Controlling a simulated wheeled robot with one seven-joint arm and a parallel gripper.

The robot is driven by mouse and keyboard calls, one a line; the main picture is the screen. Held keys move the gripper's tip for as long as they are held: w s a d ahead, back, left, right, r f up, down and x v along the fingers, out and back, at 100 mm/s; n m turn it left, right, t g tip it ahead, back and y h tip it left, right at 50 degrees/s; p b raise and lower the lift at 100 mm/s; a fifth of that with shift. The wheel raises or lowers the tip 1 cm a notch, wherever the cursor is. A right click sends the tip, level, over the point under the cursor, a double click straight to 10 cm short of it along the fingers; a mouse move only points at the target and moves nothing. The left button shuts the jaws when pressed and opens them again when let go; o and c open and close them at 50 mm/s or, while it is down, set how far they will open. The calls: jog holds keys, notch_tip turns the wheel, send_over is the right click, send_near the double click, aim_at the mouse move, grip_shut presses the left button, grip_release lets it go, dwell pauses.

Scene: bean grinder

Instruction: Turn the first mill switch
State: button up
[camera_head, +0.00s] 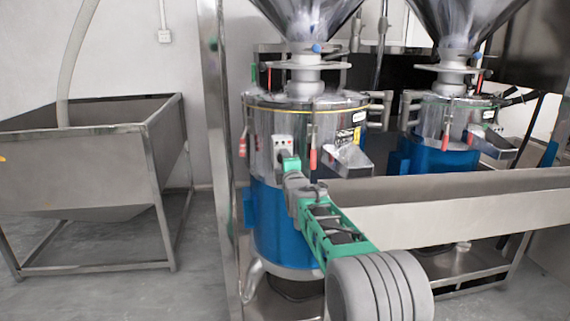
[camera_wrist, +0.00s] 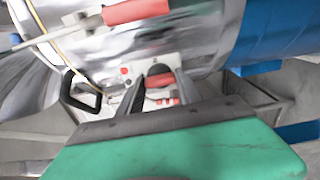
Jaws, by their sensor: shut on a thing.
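The nearer mill (camera_head: 268,225) has a steel upper body, a blue lower body and a steel hopper above. A small pale switch panel (camera_head: 283,141) with red buttons sits on its steel front. My green arm reaches up from the lower right, and my gripper (camera_head: 287,160) is at this panel. In the wrist view the switch panel (camera_wrist: 125,78) shows a red button and other red parts. There my gripper (camera_wrist: 160,88) has its dark fingers on either side of a red switch (camera_wrist: 160,79), shut on it. The fingers partly hide the switch.
A second mill (camera_head: 448,125) stands at the right. A steel trough (camera_head: 450,205) runs in front of both mills, close to my arm. A steel post (camera_head: 213,150) stands just left of the nearer mill. A steel bin (camera_head: 90,160) is at the far left, with free floor around it.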

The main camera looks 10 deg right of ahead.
jog(key=o, duration=1.4)
jog(key=s+p, duration=0.1)
jog(key=s, duration=0.6)
jog(key=shift+s, duration=0.4)
